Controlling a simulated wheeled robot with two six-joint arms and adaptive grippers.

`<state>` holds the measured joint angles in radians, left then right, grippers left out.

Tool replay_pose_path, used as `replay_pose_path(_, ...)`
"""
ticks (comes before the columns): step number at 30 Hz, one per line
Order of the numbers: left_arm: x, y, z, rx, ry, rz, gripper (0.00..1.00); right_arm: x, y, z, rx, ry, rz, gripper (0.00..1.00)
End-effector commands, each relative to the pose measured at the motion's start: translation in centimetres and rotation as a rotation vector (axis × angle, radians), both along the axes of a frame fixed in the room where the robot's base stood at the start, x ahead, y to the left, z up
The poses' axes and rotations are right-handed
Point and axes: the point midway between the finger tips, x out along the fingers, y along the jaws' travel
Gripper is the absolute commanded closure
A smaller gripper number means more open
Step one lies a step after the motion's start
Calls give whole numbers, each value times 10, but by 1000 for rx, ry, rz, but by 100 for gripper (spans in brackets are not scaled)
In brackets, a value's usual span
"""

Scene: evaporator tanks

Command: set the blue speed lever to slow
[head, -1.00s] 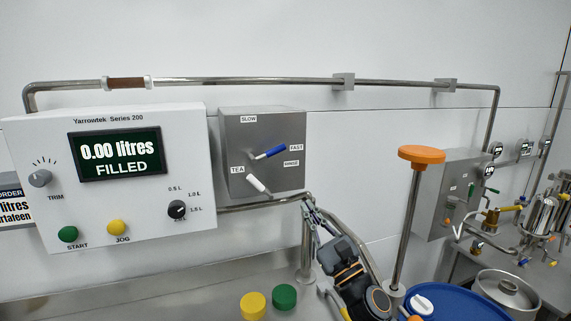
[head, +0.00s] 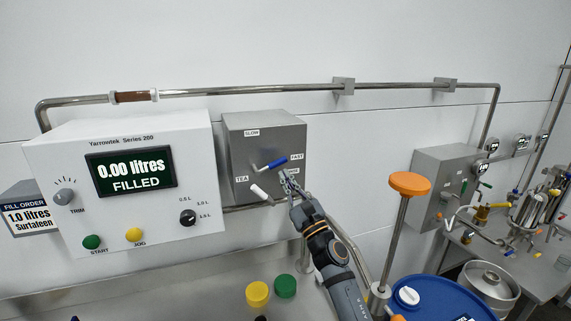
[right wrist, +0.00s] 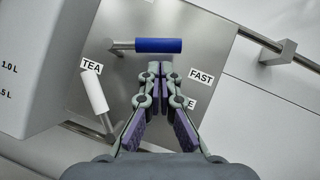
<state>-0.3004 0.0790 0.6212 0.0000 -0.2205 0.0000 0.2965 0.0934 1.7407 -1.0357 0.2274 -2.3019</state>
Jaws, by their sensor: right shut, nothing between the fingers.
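The blue speed lever (head: 274,164) is on the grey metal box (head: 238,140), its handle pointing right toward the FAST label (head: 297,157). The SLOW label (head: 251,133) is above on the same box. My right gripper (head: 287,177) is shut and empty, just below the blue handle. In the right wrist view its closed tips (right wrist: 161,72) lie just below the blue lever (right wrist: 160,46); I cannot tell whether they touch it. My left gripper is not in view.
A white lever (head: 259,192) sits lower left on the same box, by the TEA label. The white filler panel (head: 140,222) stands close on the left. An orange-topped post (head: 409,183) and blue drum (head: 440,300) are at the right. A pipe (head: 240,92) runs above.

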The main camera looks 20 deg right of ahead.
Motion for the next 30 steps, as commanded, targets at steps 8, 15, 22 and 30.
replay_pose_path(8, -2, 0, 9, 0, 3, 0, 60, 2, 4, 8, 1, 1, 0, 100)
replay_pose_path(15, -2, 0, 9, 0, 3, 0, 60, 2, 3, 8, 0, 1, 0, 100)
replay_pose_path(22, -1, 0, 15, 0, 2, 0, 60, 2, 2, 13, -42, -1, -1, 100)
replay_pose_path(30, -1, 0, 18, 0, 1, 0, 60, 2, 2, 15, -83, -3, 0, 100)
